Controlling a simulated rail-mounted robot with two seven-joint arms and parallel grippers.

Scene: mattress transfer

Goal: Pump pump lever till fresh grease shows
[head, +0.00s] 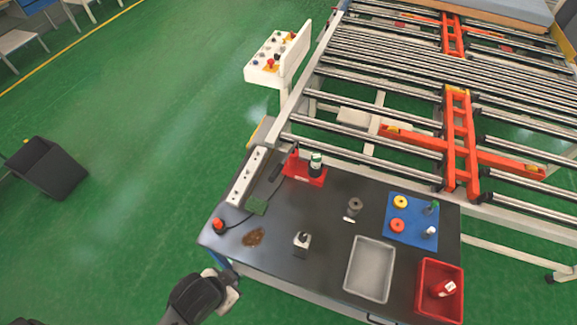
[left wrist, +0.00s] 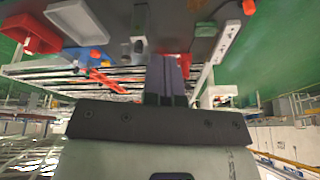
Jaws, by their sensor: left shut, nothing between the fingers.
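A red stand (head: 304,171) holds an upright dark container with a white and green label (head: 316,164) at the table's back left. A dark bar (head: 276,172) lies beside it; I cannot tell whether this is the pump lever. A small grey block with a dark top (head: 302,244) stands mid-table. A brown, grease-like patch (head: 253,237) lies on the tabletop to its left. My left gripper (head: 232,278) is at the table's front left corner, apart from these things. Its fingers (left wrist: 167,80) are shut and empty in the left wrist view. My right gripper is out of view.
The dark table (head: 325,210) carries a grey tray (head: 370,268), a red tray (head: 425,306) with a red item, a blue mat (head: 412,218) with several small parts, and a red button (head: 218,225). A roller conveyor (head: 400,60) stands behind.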

